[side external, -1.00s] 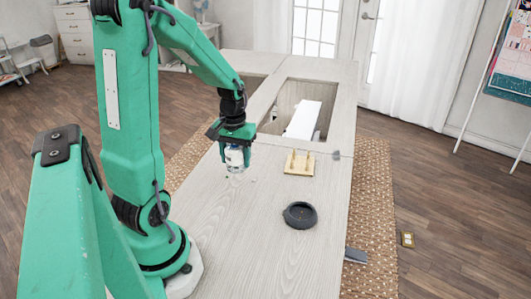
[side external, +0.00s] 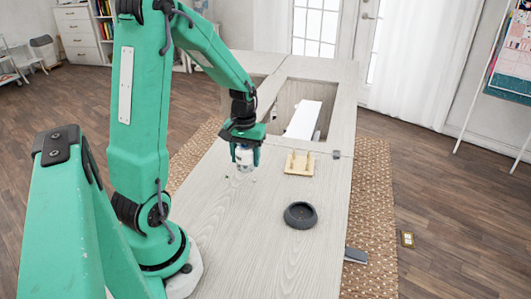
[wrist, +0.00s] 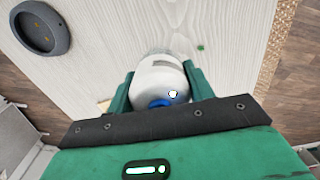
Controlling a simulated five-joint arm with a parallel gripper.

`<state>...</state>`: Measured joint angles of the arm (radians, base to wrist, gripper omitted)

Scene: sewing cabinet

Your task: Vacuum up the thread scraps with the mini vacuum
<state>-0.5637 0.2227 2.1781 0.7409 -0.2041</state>
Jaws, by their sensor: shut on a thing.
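My gripper (side external: 244,147) is shut on the white mini vacuum (side external: 244,157), with one green finger on each side of it. The vacuum points down, with its clear nozzle end close to the tabletop; I cannot tell if it touches. In the wrist view the vacuum (wrist: 160,76) shows its white body and a blue spot between the fingers. A small green thread scrap (wrist: 201,47) lies on the table just beyond the vacuum, to its right. In the side view the scraps near the nozzle are too small to make out well.
A dark round dish-like base (side external: 300,215) sits on the table, right of and nearer than the vacuum. A small wooden stand (side external: 299,169) is to the right. Behind is an open cabinet well with a white piece (side external: 304,120). The pale tabletop (side external: 262,255) in front is clear.

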